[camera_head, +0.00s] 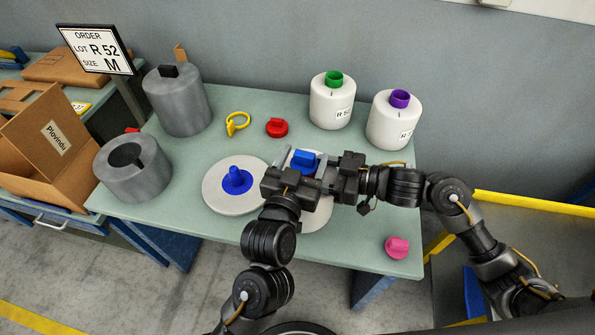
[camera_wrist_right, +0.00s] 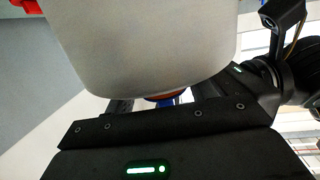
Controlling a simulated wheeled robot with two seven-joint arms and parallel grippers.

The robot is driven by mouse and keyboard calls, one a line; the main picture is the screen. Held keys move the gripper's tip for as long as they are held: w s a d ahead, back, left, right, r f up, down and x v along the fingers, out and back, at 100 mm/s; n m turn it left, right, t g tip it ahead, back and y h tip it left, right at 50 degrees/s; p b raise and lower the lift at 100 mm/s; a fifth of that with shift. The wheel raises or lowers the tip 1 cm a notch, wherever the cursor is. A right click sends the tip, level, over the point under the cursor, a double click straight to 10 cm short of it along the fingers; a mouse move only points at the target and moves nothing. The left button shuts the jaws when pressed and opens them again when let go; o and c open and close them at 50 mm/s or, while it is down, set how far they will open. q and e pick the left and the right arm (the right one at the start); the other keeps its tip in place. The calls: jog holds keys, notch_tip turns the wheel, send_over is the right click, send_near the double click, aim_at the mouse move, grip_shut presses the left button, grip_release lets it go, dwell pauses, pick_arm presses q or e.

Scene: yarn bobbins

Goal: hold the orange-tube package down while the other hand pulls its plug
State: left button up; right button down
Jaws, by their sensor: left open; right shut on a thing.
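A pale package (camera_head: 313,220) stands on the front middle of the table, mostly covered by my two grippers. A blue plug (camera_head: 303,160) shows at its top. In the right wrist view the package (camera_wrist_right: 150,45) fills the upper part. A sliver of orange tube (camera_wrist_right: 158,97) and the blue plug (camera_wrist_right: 168,102) show below its rounded edge. My right gripper (camera_head: 324,170) comes in from the right and is shut on the blue plug. My left gripper (camera_head: 298,178) is open over the package; whether it touches is hidden.
A white disc with a blue cone (camera_head: 237,180) lies left of the package. Red (camera_head: 277,127) and pink (camera_head: 397,247) plugs and a yellow ring (camera_head: 236,123) lie loose. White packages with green (camera_head: 332,108) and purple (camera_head: 392,128) tubes stand behind. Grey cylinders (camera_head: 177,105) stand left.

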pick_arm(q)
jog(key=shift+w+d, duration=0.1)
jog(key=shift+w, duration=0.25)
jog(key=shift+c, duration=0.3)
jog(key=c, duration=1.1)
jog(key=shift+r, duration=0.1)
jog(key=shift+r, duration=0.2)
jog(key=shift+r, duration=0.95)
jog(key=shift+r, duration=0.15)
